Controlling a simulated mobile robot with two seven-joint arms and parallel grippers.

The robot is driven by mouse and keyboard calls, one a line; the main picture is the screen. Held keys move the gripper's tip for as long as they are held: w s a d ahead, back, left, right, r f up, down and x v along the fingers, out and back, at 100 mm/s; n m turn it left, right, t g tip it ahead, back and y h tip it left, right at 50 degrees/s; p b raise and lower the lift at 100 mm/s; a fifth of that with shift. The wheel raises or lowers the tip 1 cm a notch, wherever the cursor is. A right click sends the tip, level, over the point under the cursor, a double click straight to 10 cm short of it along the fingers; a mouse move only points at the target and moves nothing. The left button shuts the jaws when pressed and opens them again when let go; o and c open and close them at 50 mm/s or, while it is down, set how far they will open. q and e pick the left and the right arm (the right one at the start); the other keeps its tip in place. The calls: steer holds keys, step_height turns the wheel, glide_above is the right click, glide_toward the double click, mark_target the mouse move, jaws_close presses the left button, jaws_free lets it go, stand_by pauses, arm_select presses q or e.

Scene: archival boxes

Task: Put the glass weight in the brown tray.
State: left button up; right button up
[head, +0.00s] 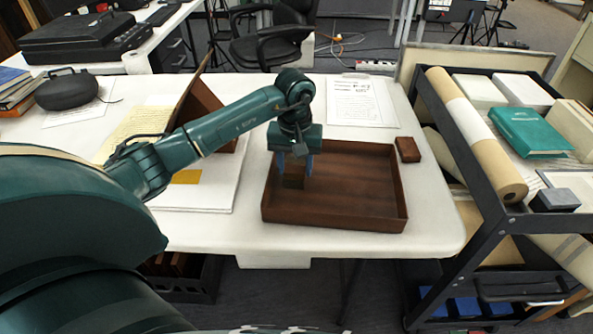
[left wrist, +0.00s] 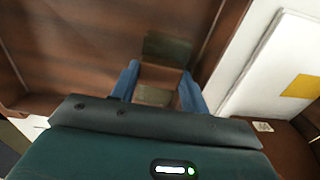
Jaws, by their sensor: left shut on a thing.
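The brown tray (head: 345,217) lies on the white table, a shallow open box with low walls; its brown floor also fills much of the left wrist view (left wrist: 75,50). My left gripper (head: 295,167) points down inside the tray's left part. In the left wrist view, its blue fingers (left wrist: 160,75) are shut on the glass weight (left wrist: 166,47), a see-through block with greenish-brown faces. In the head view the weight (head: 293,178) looks dark brown between the fingertips. I cannot tell whether it touches the tray floor. My right gripper is not in view.
A small brown block (head: 408,149) stands right of the tray. A printed sheet (head: 361,102) lies behind it. A white board with a yellow patch (head: 187,176) lies to the left, near a leaning brown panel (head: 197,104). A loaded cart (head: 470,160) stands at the right.

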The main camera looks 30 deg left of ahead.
arm_select(q)
step_height(320, 180, down, 2)
steer(key=shift+f, duration=0.1)
steer(key=shift+f, duration=0.2)
steer(key=o, duration=1.2)
steer(key=shift+c, duration=0.2)
steer(key=shift+r, duration=0.1)
